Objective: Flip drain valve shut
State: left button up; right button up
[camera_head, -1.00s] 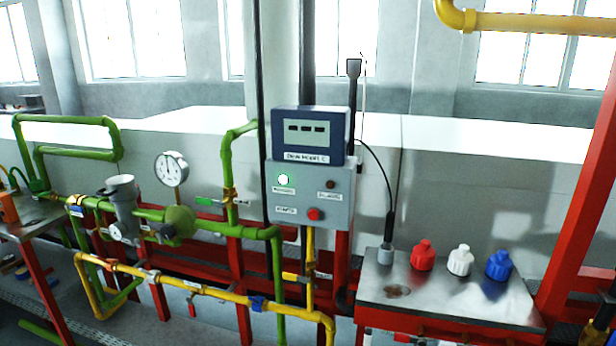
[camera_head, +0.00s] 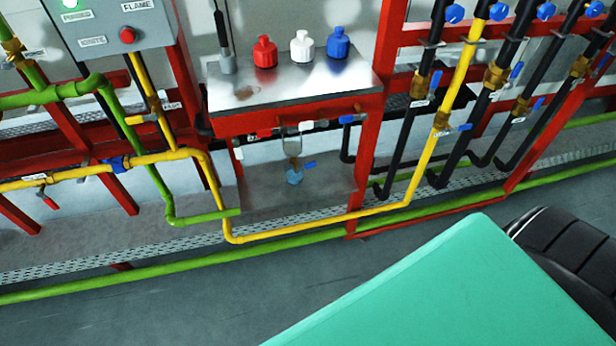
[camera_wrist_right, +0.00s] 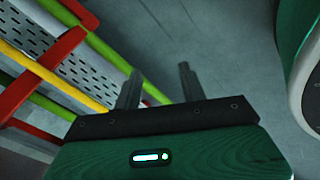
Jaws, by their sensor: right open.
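Under the steel-topped bench hangs a small clear vessel with a brass fitting (camera_head: 293,161) and a short blue lever (camera_head: 309,164) pointing up to the right. A blue piece (camera_head: 294,177) sits just below it. Its label is not legible, so I cannot confirm which valve is the drain. My right gripper (camera_wrist_right: 159,87) is open and empty over the grey floor, away from any valve. My left gripper is not in view.
Red, white and blue bottles stand on the steel bench top (camera_head: 240,92). A yellow pipe (camera_head: 300,222) and a green pipe (camera_head: 170,274) run low along the front. Black pipes with blue-handled valves (camera_head: 516,71) stand on the right. The grey floor (camera_head: 180,315) in front is clear.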

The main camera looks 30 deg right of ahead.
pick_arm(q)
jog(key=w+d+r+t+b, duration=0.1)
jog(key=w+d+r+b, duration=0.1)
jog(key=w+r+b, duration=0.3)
pick_arm(e)
jog(key=w+d+r+n+t+h, duration=0.1)
jog(key=w+r+n+t, duration=0.15)
jog(key=w, duration=0.35)
jog(key=w+d+r+n+t, duration=0.1)
jog(key=w+r, duration=0.3)
jog(key=w, duration=0.2)
jog(key=n+t+h+b, duration=0.3)
jog(key=n+t+b, duration=0.3)
jog(key=t+b, duration=0.2)
send_near(308, 167)
jog(key=x, duration=0.7)
jog(key=shift+w+d+f, duration=0.1)
jog(key=shift+w+d, duration=0.1)
jog(key=shift+w, duration=0.2)
jog(key=shift+w+d, duration=0.2)
jog(key=shift+w, duration=0.3)
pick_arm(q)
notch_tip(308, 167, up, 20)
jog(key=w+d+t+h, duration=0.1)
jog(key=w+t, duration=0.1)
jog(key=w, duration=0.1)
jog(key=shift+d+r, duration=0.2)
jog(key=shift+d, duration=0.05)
